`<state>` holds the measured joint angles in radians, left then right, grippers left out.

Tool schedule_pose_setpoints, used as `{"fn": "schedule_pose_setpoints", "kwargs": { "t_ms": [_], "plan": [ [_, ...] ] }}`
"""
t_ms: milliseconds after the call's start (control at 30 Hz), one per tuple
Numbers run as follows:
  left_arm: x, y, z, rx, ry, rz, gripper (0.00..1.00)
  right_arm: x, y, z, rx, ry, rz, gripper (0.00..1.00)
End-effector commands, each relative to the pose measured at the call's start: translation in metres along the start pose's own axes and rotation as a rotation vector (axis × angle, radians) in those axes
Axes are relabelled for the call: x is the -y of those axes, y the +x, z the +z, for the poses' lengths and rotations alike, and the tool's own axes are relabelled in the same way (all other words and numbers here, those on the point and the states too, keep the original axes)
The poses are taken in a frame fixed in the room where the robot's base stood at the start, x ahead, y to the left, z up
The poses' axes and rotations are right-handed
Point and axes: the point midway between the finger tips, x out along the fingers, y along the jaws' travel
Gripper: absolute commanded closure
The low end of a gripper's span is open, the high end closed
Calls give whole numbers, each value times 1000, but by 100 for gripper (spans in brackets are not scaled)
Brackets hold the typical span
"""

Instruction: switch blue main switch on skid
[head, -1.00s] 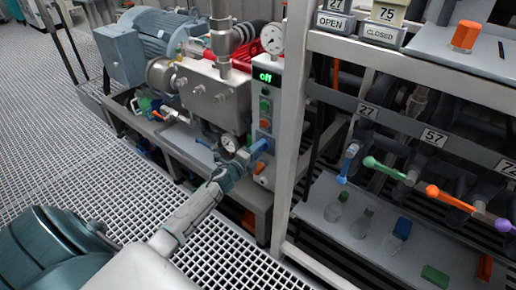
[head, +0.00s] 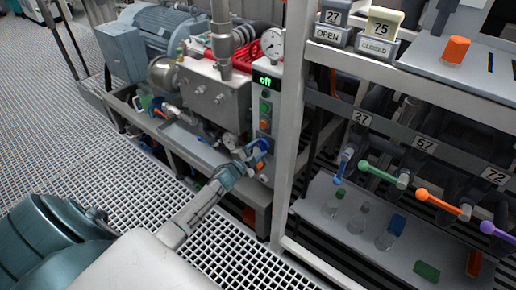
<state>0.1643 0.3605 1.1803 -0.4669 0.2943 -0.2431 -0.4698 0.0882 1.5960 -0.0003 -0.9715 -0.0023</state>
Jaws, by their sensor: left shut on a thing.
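The control panel (head: 266,103) stands upright on the skid, left of the pale frame post. Its small display (head: 266,81) shows green "off". My left gripper (head: 257,150) reaches up from the lower left and is shut on the blue switch. The fingers partly hide the switch, and its exact angle is hard to tell. My right gripper is not in view.
A gauge (head: 272,43) sits above the panel, and a steel pump block (head: 214,97) and blue motor (head: 160,38) stand left. The rack at right holds coloured valve levers, with bottles (head: 388,234) on its lower shelf. Grating floor is open at left.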

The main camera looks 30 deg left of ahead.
Motion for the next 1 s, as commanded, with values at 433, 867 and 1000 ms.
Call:
{"fn": "schedule_pose_setpoints", "kwargs": {
  "t_ms": [433, 867, 1000],
  "plan": [
    [-1, -1, 1, 1, -22, 1, 81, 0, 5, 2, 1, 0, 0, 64],
    [0, 0, 0, 0, -20, 1, 36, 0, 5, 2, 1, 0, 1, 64],
    [-1, -5, 1, 0, -20, 1, 36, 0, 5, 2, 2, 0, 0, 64]
  ]
}}
